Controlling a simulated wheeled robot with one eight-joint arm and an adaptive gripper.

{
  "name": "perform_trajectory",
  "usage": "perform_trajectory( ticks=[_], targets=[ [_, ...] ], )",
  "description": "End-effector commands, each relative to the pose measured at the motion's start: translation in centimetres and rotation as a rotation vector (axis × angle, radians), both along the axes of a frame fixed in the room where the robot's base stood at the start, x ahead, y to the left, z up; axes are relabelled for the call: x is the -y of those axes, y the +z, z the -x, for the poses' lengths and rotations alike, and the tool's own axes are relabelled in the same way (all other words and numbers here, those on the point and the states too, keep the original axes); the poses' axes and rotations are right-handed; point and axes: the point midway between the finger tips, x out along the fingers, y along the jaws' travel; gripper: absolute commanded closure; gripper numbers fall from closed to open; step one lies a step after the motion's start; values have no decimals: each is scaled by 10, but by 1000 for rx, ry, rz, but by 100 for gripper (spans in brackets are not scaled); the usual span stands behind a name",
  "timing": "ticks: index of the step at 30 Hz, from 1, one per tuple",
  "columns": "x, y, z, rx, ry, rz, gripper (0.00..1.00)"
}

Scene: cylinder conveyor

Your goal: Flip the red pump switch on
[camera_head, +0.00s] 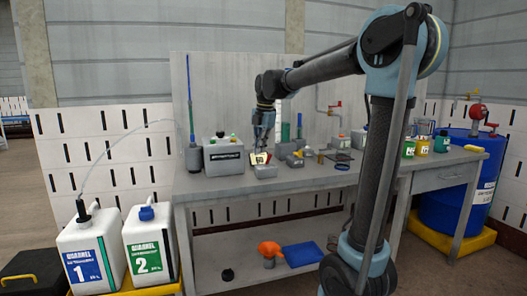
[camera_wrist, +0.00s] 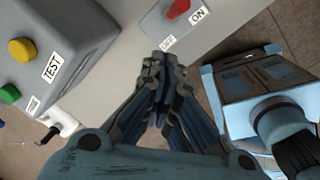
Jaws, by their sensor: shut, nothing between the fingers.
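The red pump switch (camera_wrist: 178,8) sits on a light grey box (camera_wrist: 152,27) at the top of the wrist view, partly cut off by the frame edge. An OFF label (camera_wrist: 168,42) is on the near side and an ON label (camera_wrist: 199,14) at the right; I cannot tell which way the lever is set. My gripper (camera_wrist: 165,58) is shut and empty, its fingertips just below the OFF label in the picture and apart from the red lever. In the head view my gripper (camera_head: 262,143) points down over the workbench (camera_head: 215,184).
A grey box (camera_wrist: 62,40) with a TEST label and yellow and green buttons is at left in the wrist view. White jugs (camera_head: 90,250) stand left of the bench, a blue drum (camera_head: 465,190) right.

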Motion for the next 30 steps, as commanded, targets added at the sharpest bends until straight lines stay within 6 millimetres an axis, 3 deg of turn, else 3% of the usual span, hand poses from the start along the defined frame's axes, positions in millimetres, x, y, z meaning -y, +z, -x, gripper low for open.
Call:
perform_trajectory(
  ticks=[1,15,21,30],
  targets=[
    [-6,3,6,0,3,0,100],
    [21,84,7,-1,-7,-1,100],
    [25,98,8,-1,-6,-1,100],
    [25,100,8,-1,-6,-1,100]
  ],
)
